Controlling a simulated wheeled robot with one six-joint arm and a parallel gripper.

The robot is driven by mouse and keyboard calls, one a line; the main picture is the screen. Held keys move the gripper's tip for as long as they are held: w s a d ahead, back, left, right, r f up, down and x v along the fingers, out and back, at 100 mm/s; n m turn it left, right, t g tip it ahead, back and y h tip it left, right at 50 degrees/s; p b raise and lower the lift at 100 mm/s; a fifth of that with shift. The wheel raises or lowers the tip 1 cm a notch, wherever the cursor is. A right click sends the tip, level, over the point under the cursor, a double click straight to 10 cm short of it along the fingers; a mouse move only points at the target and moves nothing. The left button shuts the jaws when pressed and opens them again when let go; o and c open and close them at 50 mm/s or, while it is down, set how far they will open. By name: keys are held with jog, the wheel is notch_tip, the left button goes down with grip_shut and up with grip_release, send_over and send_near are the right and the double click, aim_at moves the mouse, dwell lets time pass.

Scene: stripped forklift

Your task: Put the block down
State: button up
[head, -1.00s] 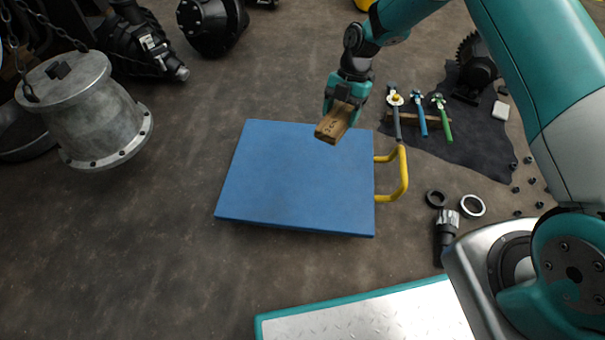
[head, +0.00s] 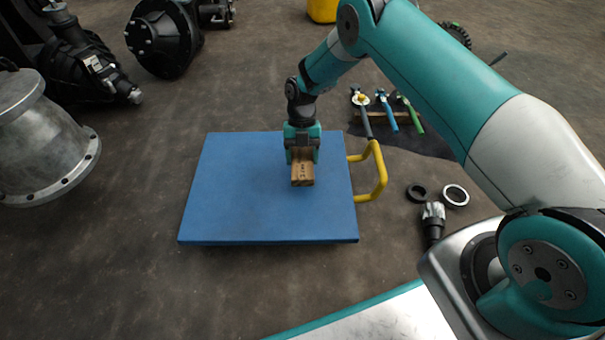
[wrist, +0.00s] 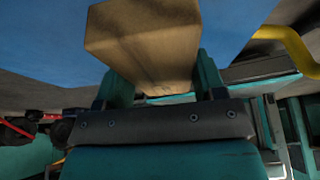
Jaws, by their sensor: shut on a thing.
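The wooden block (head: 302,172) is light brown with dark marks on its end. My gripper (head: 302,153) is shut on it, over the right half of a flat blue platform (head: 235,205). In the wrist view the block (wrist: 145,45) sticks out from between the gripper's fingers (wrist: 152,85), with the blue platform surface (wrist: 55,25) beyond it. I cannot tell whether the block touches the platform. The gripper hides the block's rear part.
A yellow handle (head: 380,175) stands at the platform's right edge. Tools with coloured handles (head: 385,108) lie on a dark mat beyond it. A grey metal cylinder (head: 40,140) is at left. The platform's left half is clear.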

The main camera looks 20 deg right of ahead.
aim_at(302, 168)
notch_tip(302, 168, down, 5)
jog(key=b, duration=0.2)
jog(key=shift+b, duration=0.35)
jog(key=shift+r, duration=0.2)
jog(key=o, duration=1)
jog(key=shift+f, duration=0.1)
